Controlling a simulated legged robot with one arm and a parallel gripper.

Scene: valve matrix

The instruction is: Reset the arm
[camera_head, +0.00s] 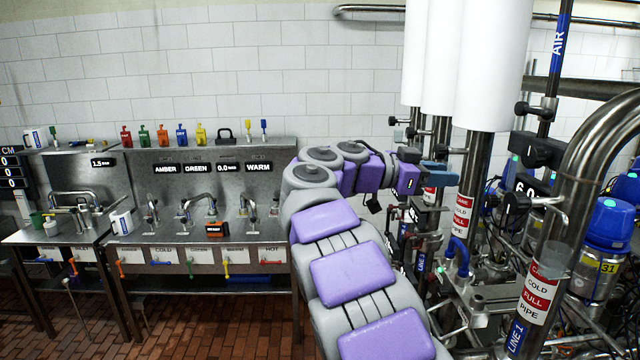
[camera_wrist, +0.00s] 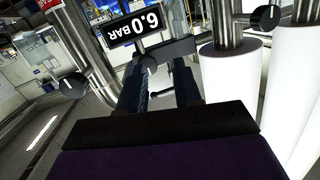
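My arm, with purple pads and grey links, reaches from the lower middle of the head view up and then right. My gripper (camera_head: 435,173) is at its end, beside the pipes and valves on the right. In the wrist view my gripper (camera_wrist: 165,75) shows two dark blue-grey fingers with a gap between them, so it looks open. A dark bar crosses near the fingertips, below a sign reading 6.0 BAR (camera_wrist: 134,29) upside down. I cannot tell whether the fingers touch that bar. No object is clearly held.
White cylinders (camera_head: 490,65) hang close above and right of my gripper. A steel sink counter (camera_head: 200,225) stands left against the tiled wall.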

